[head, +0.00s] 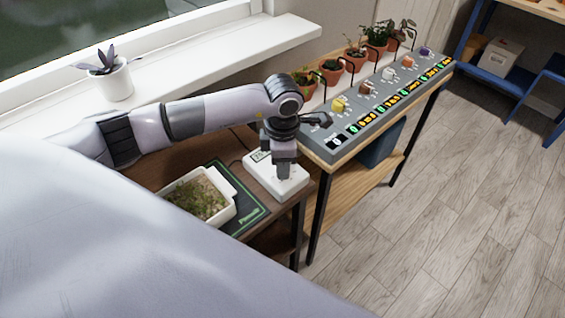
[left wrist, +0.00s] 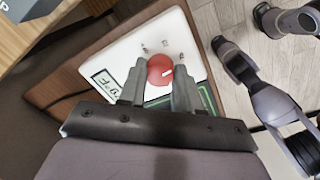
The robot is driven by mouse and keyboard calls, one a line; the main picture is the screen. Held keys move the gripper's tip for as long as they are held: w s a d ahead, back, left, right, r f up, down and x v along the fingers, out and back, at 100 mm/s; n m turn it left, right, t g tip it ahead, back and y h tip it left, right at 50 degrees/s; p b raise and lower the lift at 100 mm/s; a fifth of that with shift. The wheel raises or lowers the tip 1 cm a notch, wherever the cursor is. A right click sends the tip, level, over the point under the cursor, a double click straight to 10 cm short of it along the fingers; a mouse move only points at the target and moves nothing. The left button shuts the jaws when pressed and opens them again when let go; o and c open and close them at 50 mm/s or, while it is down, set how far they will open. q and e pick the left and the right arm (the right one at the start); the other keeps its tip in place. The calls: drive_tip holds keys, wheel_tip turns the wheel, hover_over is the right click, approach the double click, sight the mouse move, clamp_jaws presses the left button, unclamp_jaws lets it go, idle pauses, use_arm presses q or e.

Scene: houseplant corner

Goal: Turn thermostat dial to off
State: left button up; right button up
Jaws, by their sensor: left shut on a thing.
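The thermostat is a white box (head: 262,165) on the dark wooden stand, with a small display (head: 258,156) at its back left corner. In the left wrist view the box (left wrist: 125,58) carries a round red dial (left wrist: 161,66) with a short white mark towards its right side. Small printed marks lie above the dial, too small to read. My left gripper (head: 284,172) points down onto the box. Its fingers (left wrist: 158,80) stand on either side of the dial, shut on it. In the head view the gripper hides the dial.
A seed tray (head: 228,212) stands on a green-edged mat (head: 250,218) left of the thermostat. A grey labelled panel (head: 325,148) with small coloured blocks and potted plants (head: 333,70) lies behind, to the right. A potted plant (head: 112,80) stands on the sill.

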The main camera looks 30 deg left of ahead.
use_arm(q)
drive_tip(key=n, duration=0.4)
drive_tip(key=shift+n, duration=0.3)
drive_tip(key=n, duration=0.4)
drive_tip(key=shift+w+n, duration=0.1)
drive_tip(key=shift+n, duration=0.2)
drive_tip(key=n, duration=0.4)
drive_tip(key=shift+n+p, duration=0.3)
drive_tip(key=n+p, duration=0.1)
drive_tip(key=n, duration=0.3)
drive_tip(key=shift+n+g, duration=0.3)
drive_tip(key=shift+n, duration=0.1)
drive_tip(key=shift+w+n, duration=0.1)
drive_tip(key=shift+n, duration=0.2)
drive_tip(key=o, duration=1)
drive_tip(key=shift+o, duration=0.2)
drive_tip(key=shift+d+r, duration=0.15)
drive_tip(key=shift+r, duration=3.45)
